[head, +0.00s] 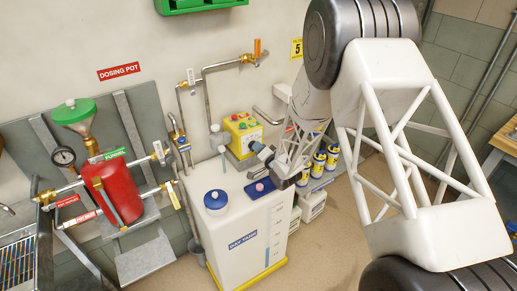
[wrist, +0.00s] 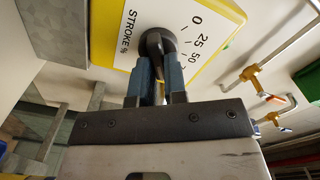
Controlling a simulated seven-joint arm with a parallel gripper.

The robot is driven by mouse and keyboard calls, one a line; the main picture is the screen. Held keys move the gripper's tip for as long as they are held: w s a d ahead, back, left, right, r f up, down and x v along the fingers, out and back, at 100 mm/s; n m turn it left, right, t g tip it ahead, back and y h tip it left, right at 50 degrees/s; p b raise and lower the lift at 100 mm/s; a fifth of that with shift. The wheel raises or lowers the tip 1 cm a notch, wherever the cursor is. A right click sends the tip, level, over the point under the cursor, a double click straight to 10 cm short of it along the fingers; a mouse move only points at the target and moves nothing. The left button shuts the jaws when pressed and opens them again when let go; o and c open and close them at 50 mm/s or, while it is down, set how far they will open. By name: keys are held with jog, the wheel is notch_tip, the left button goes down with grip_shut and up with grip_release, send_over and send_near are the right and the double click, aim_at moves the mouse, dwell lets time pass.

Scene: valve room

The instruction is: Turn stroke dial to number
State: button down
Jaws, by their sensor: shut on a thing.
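The stroke dial (wrist: 154,40) is a black round knob on a white, yellow-edged panel (wrist: 117,38) marked "STROKE %", with 0, 25, 50 and a further, partly hidden mark around it. My gripper (wrist: 158,75) has its two blue-grey fingers closed on the knob from below in the wrist view. I cannot tell exactly which number the knob points to. In the head view the yellow pump box (head: 243,128) stands on the white day tank (head: 240,225), with my gripper (head: 258,150) at its right side.
The tank top has a blue lid (head: 215,199) and a pink knob (head: 260,187). A red dosing pot (head: 113,192) with a green funnel is on the left. Pipes with orange valves (wrist: 250,71) run at the wrist view's right.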

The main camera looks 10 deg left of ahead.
jog(key=shift+m, duration=0.4)
jog(key=c, duration=1.2)
grip_release()
jog(key=shift+o, duration=0.2)
jog(key=v, duration=0.7)
jog(key=shift+s+d, duration=0.3)
